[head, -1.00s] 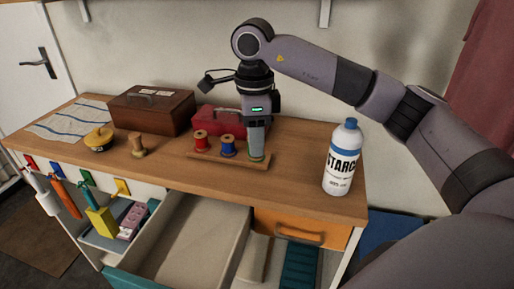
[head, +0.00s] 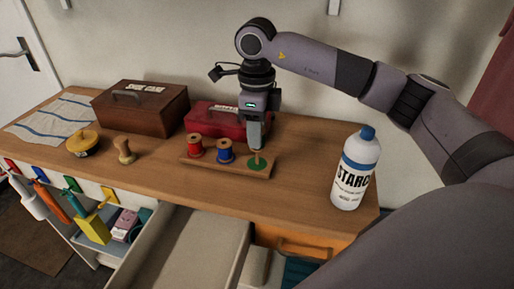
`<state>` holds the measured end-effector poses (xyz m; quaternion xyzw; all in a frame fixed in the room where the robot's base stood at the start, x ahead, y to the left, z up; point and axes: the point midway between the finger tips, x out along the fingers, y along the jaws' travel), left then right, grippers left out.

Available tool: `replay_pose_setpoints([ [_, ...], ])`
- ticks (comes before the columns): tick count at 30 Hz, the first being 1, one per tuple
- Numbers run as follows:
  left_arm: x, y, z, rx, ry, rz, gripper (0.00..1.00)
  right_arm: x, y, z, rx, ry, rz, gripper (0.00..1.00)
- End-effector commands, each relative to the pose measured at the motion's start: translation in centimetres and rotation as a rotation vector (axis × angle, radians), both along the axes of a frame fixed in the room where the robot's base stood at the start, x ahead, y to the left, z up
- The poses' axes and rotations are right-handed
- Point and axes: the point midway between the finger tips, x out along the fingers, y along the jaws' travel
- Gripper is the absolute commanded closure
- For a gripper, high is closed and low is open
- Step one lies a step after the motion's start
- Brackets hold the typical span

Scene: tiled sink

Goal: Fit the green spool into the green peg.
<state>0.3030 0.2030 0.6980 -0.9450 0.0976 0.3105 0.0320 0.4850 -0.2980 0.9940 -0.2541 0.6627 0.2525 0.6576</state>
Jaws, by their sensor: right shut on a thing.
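The wooden rack (head: 205,163) lies on the worktop with a red spool (head: 195,147) and a blue spool (head: 225,151) on it. At its right end the green peg (head: 258,161) stands bare on a round green base. My right gripper (head: 254,144) points down just above and behind this peg. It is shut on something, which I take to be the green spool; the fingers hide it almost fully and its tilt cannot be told. No green spool shows elsewhere. My left gripper is not in view.
A red box (head: 212,119) stands close behind the rack and a brown case (head: 140,108) to its left. A wooden spool-shaped piece (head: 124,150) and a yellow-lidded tin (head: 82,143) stand left. A starch bottle (head: 356,172) stands right. An open drawer (head: 190,250) juts out in front.

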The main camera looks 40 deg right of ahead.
Motion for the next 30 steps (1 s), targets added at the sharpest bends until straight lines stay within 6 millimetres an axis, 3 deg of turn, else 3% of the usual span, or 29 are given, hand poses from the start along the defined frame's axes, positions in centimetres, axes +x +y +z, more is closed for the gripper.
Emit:
replay_pose_setpoints([
  [13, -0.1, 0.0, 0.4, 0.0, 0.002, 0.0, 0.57, 0.0, 0.0, -4.7, 0.0, 0.0, 0.0, 0.94],
  [24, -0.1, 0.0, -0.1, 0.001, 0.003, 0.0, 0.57, 0.0, 0.0, -5.3, 0.0, -0.001, 0.0, 0.94],
  [25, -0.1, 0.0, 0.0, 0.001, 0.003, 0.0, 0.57, 0.0, 0.0, -5.2, 0.0, -0.001, 0.0, 0.59],
  [27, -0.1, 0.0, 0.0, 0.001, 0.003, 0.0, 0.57, 0.0, 0.0, -5.2, 0.0, -0.001, 0.001, 0.4],
  [30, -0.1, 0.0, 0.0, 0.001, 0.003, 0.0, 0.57, 0.0, 0.0, -5.2, 0.0, -0.001, 0.001, 0.4],
])
